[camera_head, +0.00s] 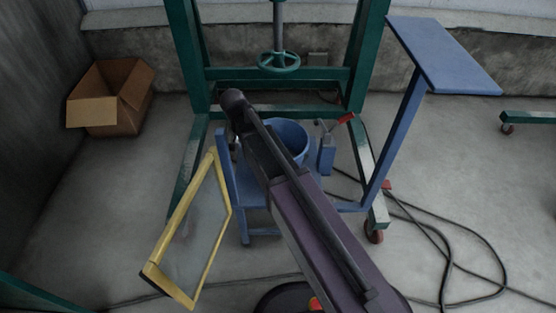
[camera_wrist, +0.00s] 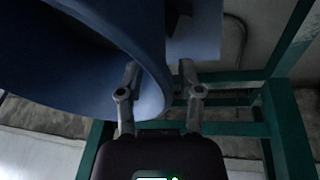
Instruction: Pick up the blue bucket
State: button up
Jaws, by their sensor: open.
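The blue bucket (camera_head: 296,134) stands on a blue chair-like stand (camera_head: 256,221) in front of the green frame, partly hidden behind my arm in the head view. In the wrist view the bucket (camera_wrist: 75,55) fills the upper left, very close. My gripper (camera_wrist: 158,72) is open there. Its left finger overlaps the bucket and its right finger is clear of it in the picture. The bucket's curved edge appears between the fingers; I cannot tell whether either finger touches it. My gripper's fingers cannot be made out in the head view.
A green frame (camera_head: 275,75) with a handwheel (camera_head: 279,62) stands behind. A yellow-framed panel (camera_head: 193,231) leans at left, and a blue raised plate (camera_head: 445,55) is at right. An open cardboard box (camera_head: 109,100) sits far left. Black cables (camera_head: 445,255) lie on the floor at right.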

jog(key=shift+b+x, duration=0.5)
jog(key=shift+x, duration=0.35)
grip_shut()
